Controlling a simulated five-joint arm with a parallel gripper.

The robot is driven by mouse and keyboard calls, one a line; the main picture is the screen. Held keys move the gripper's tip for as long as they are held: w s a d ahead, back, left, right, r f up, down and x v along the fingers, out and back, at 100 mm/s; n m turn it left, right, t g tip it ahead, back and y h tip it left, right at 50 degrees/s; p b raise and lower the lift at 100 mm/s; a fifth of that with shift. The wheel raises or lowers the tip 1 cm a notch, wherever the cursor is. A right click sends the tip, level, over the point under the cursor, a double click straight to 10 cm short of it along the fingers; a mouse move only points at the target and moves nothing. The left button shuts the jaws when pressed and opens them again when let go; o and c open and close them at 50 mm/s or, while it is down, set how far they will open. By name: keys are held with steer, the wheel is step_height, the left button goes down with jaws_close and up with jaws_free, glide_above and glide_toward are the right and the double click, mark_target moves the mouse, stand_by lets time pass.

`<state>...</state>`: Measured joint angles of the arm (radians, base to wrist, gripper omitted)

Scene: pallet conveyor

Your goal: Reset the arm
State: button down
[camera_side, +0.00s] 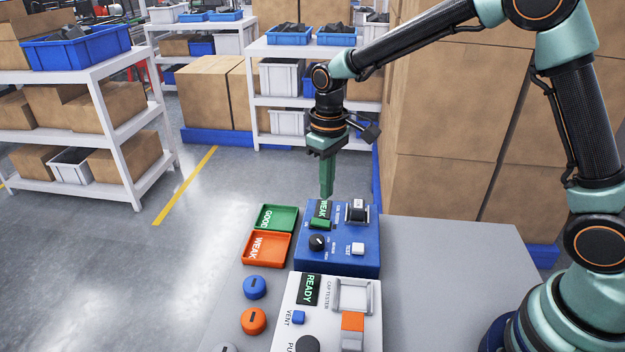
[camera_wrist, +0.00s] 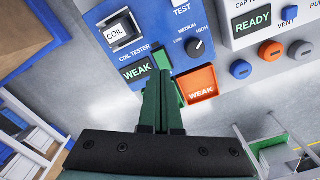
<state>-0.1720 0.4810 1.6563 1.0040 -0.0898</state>
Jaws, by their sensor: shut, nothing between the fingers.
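My gripper (camera_side: 327,194) hangs pointing down above the far edge of the blue coil tester (camera_side: 322,265), its green fingers together and empty. In the wrist view its fingers (camera_wrist: 163,80) reach toward the tester's WEAK display (camera_wrist: 137,72), which also shows in the side view (camera_side: 324,208). A green block (camera_side: 320,224) sits beside the display; it also shows just past the fingertips in the wrist view (camera_wrist: 162,56). A piece labelled COIL (camera_wrist: 115,33) sits in the tester's framed slot. A black knob (camera_side: 317,242) and white TEST button (camera_side: 358,249) are on the tester.
A green GOOD tray (camera_side: 263,228) and an orange WEAK tray (camera_side: 247,261) lie left of the tester and look empty. A white tester reading READY (camera_side: 290,325) stands in front. Blue (camera_side: 255,287) and orange (camera_side: 253,321) round pieces lie beside it. Grey table (camera_side: 455,260) is clear at right.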

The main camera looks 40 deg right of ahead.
steer(key=s+d+r+m+t, duration=0.1)
steer(key=s+d+r+t, duration=0.1)
steer(key=s+d+r, duration=0.2)
steer(key=s+d+r+m+t, duration=0.2)
steer(key=s+d+r+t, duration=0.1)
steer(key=s+r, duration=0.5)
steer(key=s, duration=0.3)
steer(key=shift+s+d+r+t, duration=0.2)
steer(key=shift+s+d+t, duration=0.1)
steer(key=shift+s+d, duration=0.05)
